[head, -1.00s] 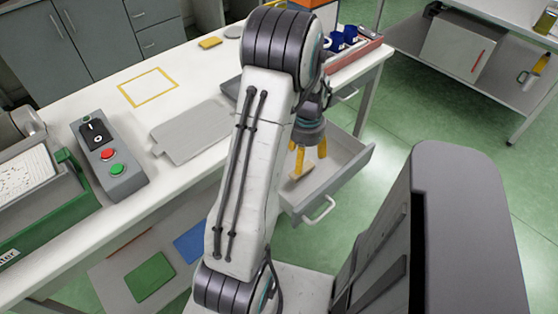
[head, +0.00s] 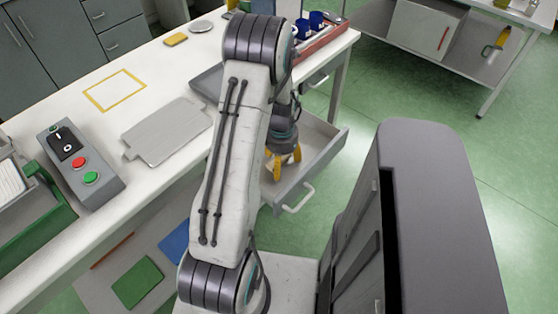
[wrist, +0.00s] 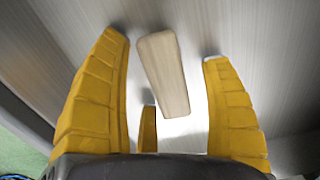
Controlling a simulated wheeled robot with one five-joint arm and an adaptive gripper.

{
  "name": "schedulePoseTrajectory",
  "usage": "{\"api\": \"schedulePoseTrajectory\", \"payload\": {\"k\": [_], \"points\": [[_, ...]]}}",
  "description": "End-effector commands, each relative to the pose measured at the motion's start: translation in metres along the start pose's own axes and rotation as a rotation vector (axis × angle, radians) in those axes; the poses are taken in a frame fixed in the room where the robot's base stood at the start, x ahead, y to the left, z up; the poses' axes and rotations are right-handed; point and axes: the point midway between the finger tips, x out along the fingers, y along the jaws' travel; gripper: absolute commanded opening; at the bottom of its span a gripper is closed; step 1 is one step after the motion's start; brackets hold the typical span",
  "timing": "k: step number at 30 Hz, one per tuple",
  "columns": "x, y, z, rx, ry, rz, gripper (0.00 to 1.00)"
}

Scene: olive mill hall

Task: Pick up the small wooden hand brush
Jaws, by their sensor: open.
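The small wooden hand brush (wrist: 163,74) shows in the wrist view as a pale, rounded wooden block on the drawer floor; I see no bristles. My gripper (wrist: 165,52) has yellow fingers spread wide, with the brush between them and clear gaps on both sides. A third finger shows low beside it. In the head view, my gripper (head: 284,162) points down inside the open drawer (head: 318,163). There the brush is hidden behind the fingers. I cannot tell whether any finger touches it.
Drawer walls close in around my gripper. The white bench (head: 60,105) bears a grey board (head: 167,132), a switch box (head: 80,165) and a red tray (head: 325,40) with blue mugs (head: 316,20). Green floor (head: 400,90) is open to the right.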

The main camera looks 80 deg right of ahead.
Motion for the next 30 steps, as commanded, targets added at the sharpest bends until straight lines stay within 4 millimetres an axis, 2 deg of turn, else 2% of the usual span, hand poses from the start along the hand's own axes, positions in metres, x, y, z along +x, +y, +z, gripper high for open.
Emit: {"api": "schedulePoseTrajectory", "payload": {"k": [4,25,30], "points": [[-0.0001,0.0,0.0001,0.0,0.0,0.0,0.73],[-0.0003,0.0,0.0001,0.0,0.0,0.0,0.1],[-0.0003,0.0,0.0001,0.0,0.0,0.0,0.09]]}}
